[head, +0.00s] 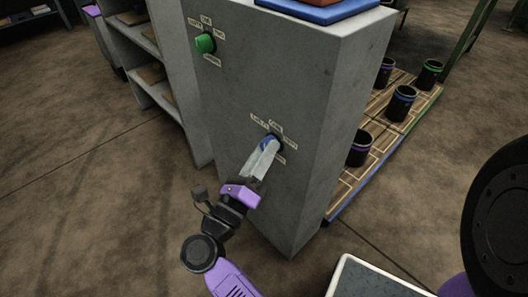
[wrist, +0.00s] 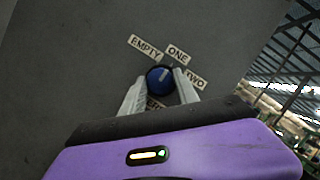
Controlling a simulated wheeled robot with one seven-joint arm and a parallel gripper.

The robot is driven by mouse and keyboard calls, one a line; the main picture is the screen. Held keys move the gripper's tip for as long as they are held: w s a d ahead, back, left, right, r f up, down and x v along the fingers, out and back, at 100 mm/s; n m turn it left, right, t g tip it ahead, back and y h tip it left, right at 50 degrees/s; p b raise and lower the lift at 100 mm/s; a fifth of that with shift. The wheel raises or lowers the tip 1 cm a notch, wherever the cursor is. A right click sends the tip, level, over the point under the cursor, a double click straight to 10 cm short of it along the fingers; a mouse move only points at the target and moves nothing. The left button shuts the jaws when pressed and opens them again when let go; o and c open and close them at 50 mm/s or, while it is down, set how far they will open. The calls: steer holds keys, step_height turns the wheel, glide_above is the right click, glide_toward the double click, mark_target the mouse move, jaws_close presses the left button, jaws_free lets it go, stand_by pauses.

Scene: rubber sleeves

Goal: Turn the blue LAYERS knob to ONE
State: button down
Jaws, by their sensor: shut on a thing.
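The blue LAYERS knob (wrist: 158,84) sits on the grey cabinet face, with the labels EMPTY (wrist: 145,47), ONE (wrist: 178,55) and TWO (wrist: 194,78) around it. A lower label is partly hidden by my gripper. The knob's pale mark points up and slightly right, roughly toward ONE; I cannot tell if it lines up exactly. My gripper (head: 267,148) is shut on the knob, one pale finger on each side. In the head view the fingers cover much of the knob.
The cabinet (head: 270,75) also bears a green knob (head: 205,43) at upper left, with labels around it. A blue tray (head: 320,10) lies on top. Black cups with coloured bands, such as a purple-banded cup (head: 360,149), stand on a low board to the right. Shelves stand at left.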

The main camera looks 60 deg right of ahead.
steer(key=c, duration=0.9)
jaws_free()
steer(key=shift+p+v, duration=0.7)
steer(key=shift+v, duration=3.25)
